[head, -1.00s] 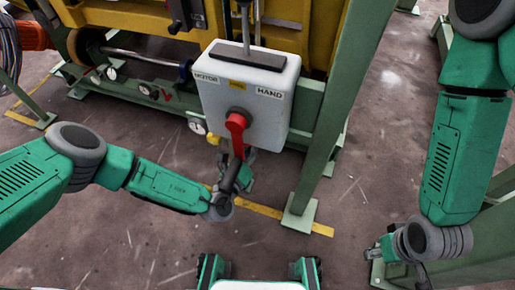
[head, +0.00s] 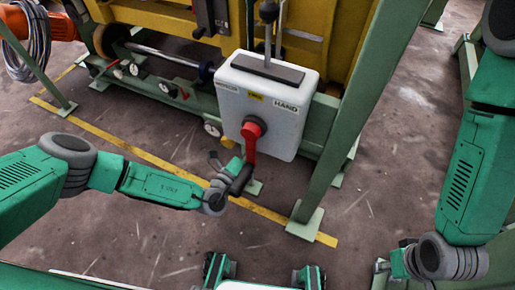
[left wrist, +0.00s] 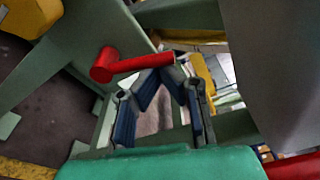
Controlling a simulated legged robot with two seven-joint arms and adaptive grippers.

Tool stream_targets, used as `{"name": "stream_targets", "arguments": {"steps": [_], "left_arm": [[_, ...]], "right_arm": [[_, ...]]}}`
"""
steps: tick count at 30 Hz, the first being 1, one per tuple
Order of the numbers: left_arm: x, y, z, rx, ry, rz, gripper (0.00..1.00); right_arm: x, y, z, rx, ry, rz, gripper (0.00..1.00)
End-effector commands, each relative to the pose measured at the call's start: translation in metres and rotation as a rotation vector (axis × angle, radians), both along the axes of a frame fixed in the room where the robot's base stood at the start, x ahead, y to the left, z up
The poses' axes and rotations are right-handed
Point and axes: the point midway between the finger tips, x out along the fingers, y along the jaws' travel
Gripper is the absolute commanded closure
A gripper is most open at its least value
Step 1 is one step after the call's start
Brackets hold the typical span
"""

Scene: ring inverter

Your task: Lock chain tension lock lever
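A red lever (left wrist: 138,65) with a round hub at its left end lies across the left wrist view, by a green frame. My left gripper (left wrist: 169,71) has its fingertips close together beside the free end of this lever; I cannot tell whether they touch it. In the head view, my left gripper (head: 243,178) is in front of and below a white control box (head: 268,105). A red handle (head: 251,142) hangs down on the box's face, close to this gripper. My right gripper (head: 392,262) is low at the right, mostly hidden by its own wrist.
Green posts (head: 345,130) stand right of the box, with a foot on the floor. A yellow machine body (head: 340,30) is behind. A shaft and several small gauges are at the upper left. A yellow floor line (head: 150,160) crosses open floor.

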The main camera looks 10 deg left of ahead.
Motion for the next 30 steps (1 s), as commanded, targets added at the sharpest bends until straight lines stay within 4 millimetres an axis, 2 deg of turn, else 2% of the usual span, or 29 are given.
{"name": "stream_targets", "arguments": {"steps": [5,8,30], "left_arm": [[0.003,0.007,0.000,-0.174,0.055,0.003,1.00],[0.004,0.011,0.004,-0.226,0.071,0.003,1.00],[0.006,0.015,0.007,-0.233,0.074,0.002,1.00]], "right_arm": [[0.000,0.000,-0.014,0.000,0.001,0.000,0.60],[-0.001,0.000,-0.013,0.000,0.001,-0.001,0.60],[0.000,0.000,-0.007,0.000,0.000,-0.001,0.60]]}}
